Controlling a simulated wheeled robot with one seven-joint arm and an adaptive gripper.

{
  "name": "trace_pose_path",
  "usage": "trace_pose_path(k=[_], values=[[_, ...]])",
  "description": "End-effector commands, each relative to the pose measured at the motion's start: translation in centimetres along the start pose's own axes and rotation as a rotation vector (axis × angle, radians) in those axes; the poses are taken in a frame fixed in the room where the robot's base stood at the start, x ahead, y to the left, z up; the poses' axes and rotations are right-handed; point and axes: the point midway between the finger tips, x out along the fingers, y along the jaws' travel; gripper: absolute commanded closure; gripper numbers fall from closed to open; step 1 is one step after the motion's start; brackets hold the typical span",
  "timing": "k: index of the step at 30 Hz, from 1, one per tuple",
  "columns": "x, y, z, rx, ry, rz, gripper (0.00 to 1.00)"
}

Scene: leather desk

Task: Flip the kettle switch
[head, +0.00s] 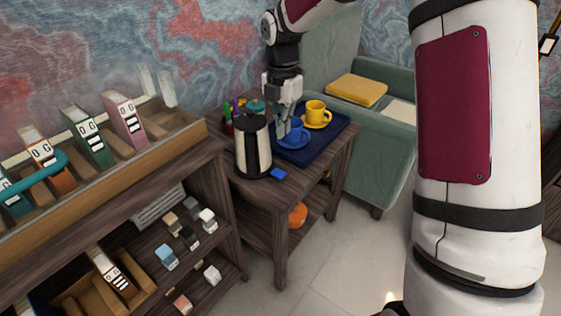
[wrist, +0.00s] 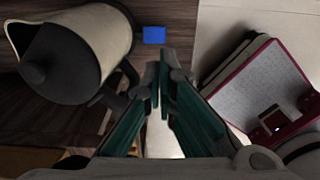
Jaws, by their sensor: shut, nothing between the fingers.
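The kettle (head: 253,148), cream with a black lid and dark parts, stands upright on the small wooden side table. In the wrist view the kettle (wrist: 78,50) is at the upper left, with its dark handle curving toward my fingers. I cannot make out the switch clearly; a dark piece shows by the handle's lower end. My gripper (head: 281,134) points down just right of the kettle, in front of the blue cup. In the wrist view my gripper (wrist: 161,84) has its teal fingers together, with nothing between them. A gap shows between the fingertips and the handle.
A blue tray (head: 328,139) on the side table (head: 263,190) holds a yellow cup (head: 316,111) and a blue cup (head: 293,132) on saucers. A small blue block (head: 278,174) lies by the table's front edge. A pen holder stands behind the kettle. A shelf with binders (head: 88,138) is left.

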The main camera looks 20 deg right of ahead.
Motion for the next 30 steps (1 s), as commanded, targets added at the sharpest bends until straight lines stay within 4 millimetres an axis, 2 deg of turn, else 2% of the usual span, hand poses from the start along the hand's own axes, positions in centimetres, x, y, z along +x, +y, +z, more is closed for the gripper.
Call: trace_pose_path(k=[7,11,24,30], values=[[0.2,0.0,0.0,0.002,0.0,-0.001,1.0],[1.3,-0.1,-0.1,0.002,0.001,-0.003,1.0],[9.7,-0.1,-0.1,0.001,0.002,-0.004,1.0],[12.7,-0.1,-0.1,0.002,0.001,-0.002,1.0]])
